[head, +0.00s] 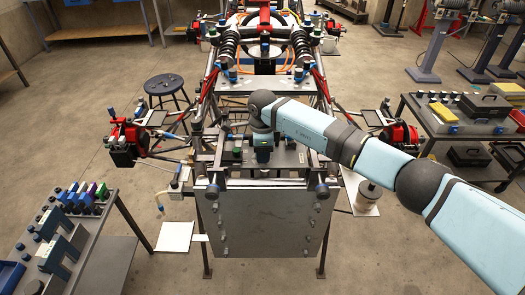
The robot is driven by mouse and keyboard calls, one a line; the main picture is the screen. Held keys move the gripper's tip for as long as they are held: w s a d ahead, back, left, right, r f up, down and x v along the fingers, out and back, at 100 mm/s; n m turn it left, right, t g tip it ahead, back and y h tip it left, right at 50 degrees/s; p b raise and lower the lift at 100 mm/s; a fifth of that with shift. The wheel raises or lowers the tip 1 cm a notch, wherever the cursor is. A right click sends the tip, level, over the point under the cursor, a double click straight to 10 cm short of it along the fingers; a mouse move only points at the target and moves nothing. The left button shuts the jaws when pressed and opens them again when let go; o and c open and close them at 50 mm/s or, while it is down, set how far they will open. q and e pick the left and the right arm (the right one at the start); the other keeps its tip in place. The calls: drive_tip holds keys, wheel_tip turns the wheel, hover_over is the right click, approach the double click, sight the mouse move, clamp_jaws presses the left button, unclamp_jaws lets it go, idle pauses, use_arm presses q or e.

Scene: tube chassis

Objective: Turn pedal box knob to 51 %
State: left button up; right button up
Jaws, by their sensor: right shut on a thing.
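My right gripper (263,156) reaches in from the right and points down at the top of the pedal box (290,158), at the near end of the tube chassis (318,92). It is shut on a knob there. The gripper and wrist hide most of that knob, so its angle and any scale cannot be read. My left gripper is out of view.
A flat grey panel (265,222) hangs at the chassis front. A tool bench (95,245) stands at the lower left and a cart (465,125) at the right. A stool (164,86) stands left of the chassis.

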drive_tip(key=m+b, duration=0.2)
drive_tip(key=m, duration=0.1)
drive_tip(key=shift+f+m, duration=0.1)
drive_tip(key=shift+m, duration=0.3)
drive_tip(key=m+b, duration=0.1)
drive_tip(key=m, duration=0.1)
drive_tip(key=shift+m, duration=0.4)
drive_tip(key=m+b, duration=0.1)
drive_tip(key=m, duration=0.2)
drive_tip(key=shift+m+b, duration=0.4)
drive_tip(key=shift+m, duration=0.6)
drive_tip(key=o, duration=0.9)
drive_tip(key=shift+s, duration=0.1)
